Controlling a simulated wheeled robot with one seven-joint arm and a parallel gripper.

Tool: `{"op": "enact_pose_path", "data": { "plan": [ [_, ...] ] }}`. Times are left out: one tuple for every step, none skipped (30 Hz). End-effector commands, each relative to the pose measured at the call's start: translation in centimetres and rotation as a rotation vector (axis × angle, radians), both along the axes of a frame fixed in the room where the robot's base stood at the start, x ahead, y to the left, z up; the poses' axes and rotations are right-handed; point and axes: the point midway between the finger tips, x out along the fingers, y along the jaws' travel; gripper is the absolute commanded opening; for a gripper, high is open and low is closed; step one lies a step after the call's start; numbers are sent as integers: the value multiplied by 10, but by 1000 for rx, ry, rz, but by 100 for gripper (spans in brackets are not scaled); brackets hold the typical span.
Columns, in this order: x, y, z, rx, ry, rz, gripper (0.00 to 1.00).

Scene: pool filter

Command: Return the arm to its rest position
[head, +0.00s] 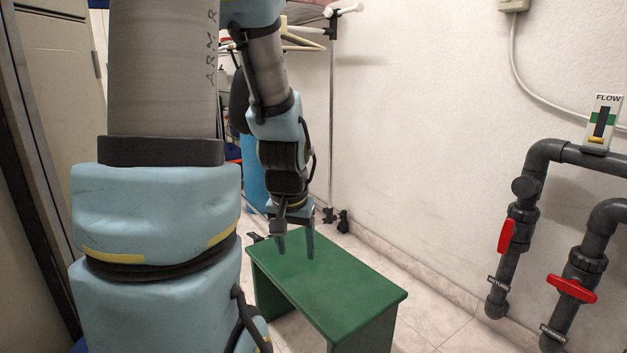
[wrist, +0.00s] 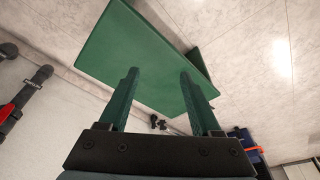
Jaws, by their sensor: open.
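My gripper (head: 295,243) hangs pointing down over the far end of a green bench (head: 330,282) in the head view. In the wrist view my gripper (wrist: 158,85) shows two green fingers spread apart with nothing between them. The bench top (wrist: 135,50) lies beyond the fingertips and is bare. My blue and grey arm fills the left and centre of the head view and hides part of the room behind it.
Dark grey pipes with two red valve handles, one the right handle (head: 571,289), run along the right wall. A flow gauge (head: 602,122) sits on the upper pipe. A clothes rack (head: 331,120) stands behind my arm. Tiled floor (head: 440,310) is clear between bench and pipes.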

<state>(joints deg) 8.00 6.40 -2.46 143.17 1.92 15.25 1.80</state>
Motion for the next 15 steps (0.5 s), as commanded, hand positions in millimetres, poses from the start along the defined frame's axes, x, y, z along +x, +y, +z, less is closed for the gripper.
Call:
{"op": "enact_pose_path", "data": {
  "plan": [
    [-17, 13, 8, 1, 38, 51, 65],
    [-28, 19, 11, 0, 63, 81, 65],
    [-42, 27, 14, -1, 98, 120, 65],
    [-53, 32, 17, -4, 124, 150, 65],
    [-56, 33, 25, -5, 134, 157, 65],
    [-54, 31, 36, -3, 132, 150, 65],
    [-53, 31, 42, -3, 131, 149, 65],
    [-53, 31, 48, -3, 131, 148, 65],
    [-53, 31, 56, -3, 130, 147, 65],
    [-53, 30, 63, -3, 130, 147, 65],
    [-53, 30, 70, -2, 130, 146, 65],
    [-53, 30, 80, -3, 129, 146, 65],
    [-53, 30, 87, -2, 129, 145, 65],
    [-52, 30, 95, -2, 129, 145, 65],
    [-52, 30, 106, -2, 129, 145, 65]
  ]
}}
